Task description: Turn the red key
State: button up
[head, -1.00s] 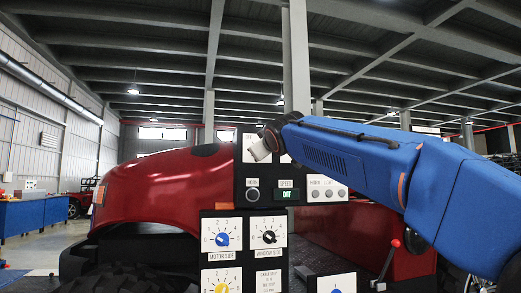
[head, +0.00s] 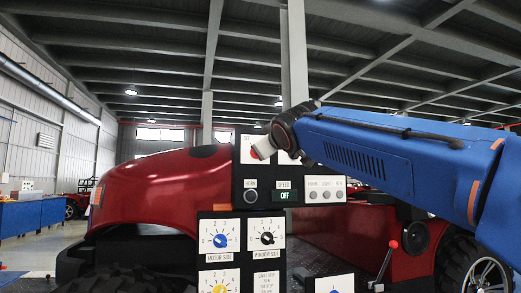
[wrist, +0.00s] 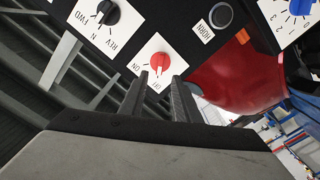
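The red key (wrist: 160,62) is a round red knob on a white plate with an ON label, seen upside down in the wrist view. In the head view only a bit of its red (head: 254,154) shows beside my gripper's tip, at the upper left of the black panel. My gripper (wrist: 160,82) is open. Its two dark fingers point at the key from below in the wrist view, one toward each side, with a gap between them. I cannot tell whether they touch it. The gripper also shows in the head view (head: 262,150), reaching in from the right.
A black FWD/N/REV selector (wrist: 108,12) and a HORN button (wrist: 221,15) sit close to the key. Below are a SPEED display reading OFF (head: 285,195), a blue dial (head: 220,241) and a black dial (head: 267,238). A red vehicle (head: 160,190) stands behind the panel.

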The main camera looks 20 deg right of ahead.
jog(key=s, duration=1)
jog(key=s+d+f+m+g, duration=0.25)
jog(key=s+f, duration=0.25)
jog(key=f, duration=1)
jog(key=s+d+f+m+g+h, duration=0.1)
jog(key=s+d+f+g, duration=0.3)
jog(key=f, duration=1.1)
jog(key=s+d+f+m+g, duration=0.25)
jog(key=s+f, duration=0.35)
jog(key=f, duration=1)
jog(key=s+a+f+g, duration=0.1)
jog(key=s+f+g, duration=0.1)
jog(key=s+f, duration=0.3)
jog(key=s+f+m+g+y, duration=0.1)
jog(key=s+f+g, duration=0.1)
jog(key=s+f, duration=0.4)
notch_tip(320, 180, down, 5)
jog(key=shift+a+r, duration=0.1)
jog(key=shift+a, duration=0.25)
